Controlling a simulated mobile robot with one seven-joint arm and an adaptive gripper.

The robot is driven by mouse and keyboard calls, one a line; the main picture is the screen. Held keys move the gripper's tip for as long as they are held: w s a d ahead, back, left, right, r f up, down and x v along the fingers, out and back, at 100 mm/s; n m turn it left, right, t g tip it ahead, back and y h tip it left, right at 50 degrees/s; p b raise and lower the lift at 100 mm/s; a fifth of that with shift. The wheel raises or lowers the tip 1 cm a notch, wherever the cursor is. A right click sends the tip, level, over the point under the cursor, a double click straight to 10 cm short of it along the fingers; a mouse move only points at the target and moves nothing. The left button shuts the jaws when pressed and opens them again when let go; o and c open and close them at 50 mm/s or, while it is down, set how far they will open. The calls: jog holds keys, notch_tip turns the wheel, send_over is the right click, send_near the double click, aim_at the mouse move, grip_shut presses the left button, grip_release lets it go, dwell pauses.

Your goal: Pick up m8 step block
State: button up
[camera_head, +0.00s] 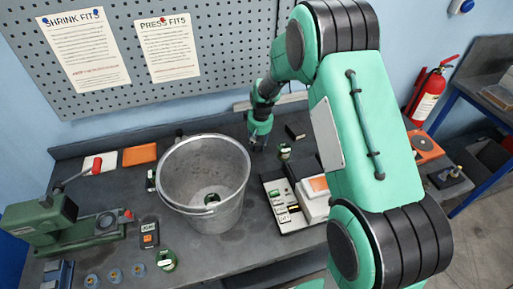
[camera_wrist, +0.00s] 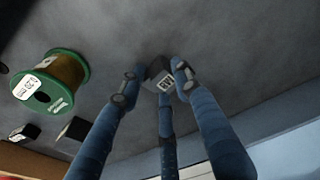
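The small dark block (camera_wrist: 158,74) with a white label, which seems to read M8 turned over, shows in the wrist view between my fingertips. My gripper (camera_wrist: 156,80) has its fingers spread around the block, with a gap visible on the left side. I cannot tell whether the right or the lower finger touches it. In the head view my gripper (camera_head: 259,140) is low over the back of the bench, left of a dark block (camera_head: 295,131). The labelled block cannot be made out there.
A copper wire spool with green flanges (camera_wrist: 52,82) lies left of my fingers in the wrist view. A metal bucket (camera_head: 203,180) stands left of my gripper in the head view. A tray (camera_head: 288,207) with small parts lies in front. A pegboard (camera_head: 200,45) rises behind.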

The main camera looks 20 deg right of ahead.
aim_at(257, 143)
grip_shut()
jog(key=shift+r, duration=0.1)
jog(key=shift+r, duration=0.55)
jog(key=shift+s+r+p, duration=0.25)
jog(key=shift+r+p, duration=0.2)
jog(key=shift+r, duration=0.8)
jog(key=s, duration=0.5)
jog(key=s+p, duration=0.1)
jog(key=s, duration=0.4)
jog(key=s+r, duration=0.1)
jog(key=s, duration=0.4)
jog(key=shift+s+a+r+p, duration=0.1)
jog(key=shift+s+a+p, duration=0.15)
jog(key=shift+a+p, duration=0.1)
jog(key=shift+r, duration=0.1)
